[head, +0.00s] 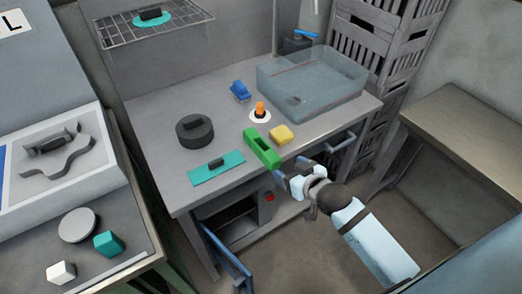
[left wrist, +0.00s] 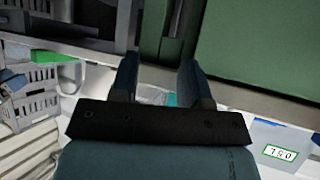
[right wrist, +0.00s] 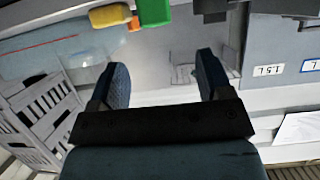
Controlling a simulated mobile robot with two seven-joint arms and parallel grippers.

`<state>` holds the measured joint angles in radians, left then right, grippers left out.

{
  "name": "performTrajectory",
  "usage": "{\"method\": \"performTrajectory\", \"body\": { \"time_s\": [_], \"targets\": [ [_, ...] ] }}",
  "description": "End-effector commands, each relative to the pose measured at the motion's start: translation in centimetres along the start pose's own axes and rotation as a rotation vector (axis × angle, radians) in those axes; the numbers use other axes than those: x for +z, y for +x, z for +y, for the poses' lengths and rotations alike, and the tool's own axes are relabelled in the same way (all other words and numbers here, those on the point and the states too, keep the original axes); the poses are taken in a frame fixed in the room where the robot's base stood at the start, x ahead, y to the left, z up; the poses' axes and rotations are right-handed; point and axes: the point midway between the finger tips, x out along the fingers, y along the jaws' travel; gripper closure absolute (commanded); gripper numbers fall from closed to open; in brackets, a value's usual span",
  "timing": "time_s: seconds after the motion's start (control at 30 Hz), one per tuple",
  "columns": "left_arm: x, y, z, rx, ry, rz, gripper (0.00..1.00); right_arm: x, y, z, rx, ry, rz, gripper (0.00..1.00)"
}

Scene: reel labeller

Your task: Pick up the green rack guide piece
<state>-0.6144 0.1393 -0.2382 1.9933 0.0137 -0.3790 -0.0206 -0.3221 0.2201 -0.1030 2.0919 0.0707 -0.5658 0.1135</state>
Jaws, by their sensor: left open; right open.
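The green rack guide piece (head: 262,147) is a long bright green block with a dark slot. It lies near the front edge of the grey workbench (head: 160,125), between a yellow block and a teal plate. It also shows at the top of the right wrist view (right wrist: 154,11), partly cut off. My right gripper (head: 281,184) is open and empty, just in front of the bench edge and apart from the green piece. Its two fingers show spread in the right wrist view (right wrist: 163,72). My left gripper (left wrist: 158,76) is open, with nothing between its fingers; the head view does not show it.
A clear bin (head: 312,85) stands behind. A blue panel (head: 228,258) juts out below the bench.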

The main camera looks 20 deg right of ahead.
Motion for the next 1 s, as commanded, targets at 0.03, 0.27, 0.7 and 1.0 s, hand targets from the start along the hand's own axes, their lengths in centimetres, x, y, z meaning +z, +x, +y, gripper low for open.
{"method": "performTrajectory", "body": {
  "time_s": [0.03, 0.27, 0.7, 1.0],
  "targets": [
    [-0.2, -0.1, -0.1, -0.002, 0.001, 0.003, 0.57, -0.1, 1.2, 0.0, 0.000, 0.000, 0.002, 0.28],
    [-0.6, -0.2, -0.2, -0.003, 0.001, 0.009, 0.57, 0.0, 4.8, 0.0, 0.000, 0.001, 0.001, 0.28],
    [-0.2, -0.2, -0.2, -0.004, 0.001, -0.003, 0.57, 0.2, 9.6, 0.2, -0.001, 0.000, 0.000, 0.28],
    [-0.4, -0.3, -0.2, -0.004, 0.001, 0.000, 0.57, 0.3, 10.6, 0.2, -0.002, -0.001, 0.000, 0.28]
  ]
}}
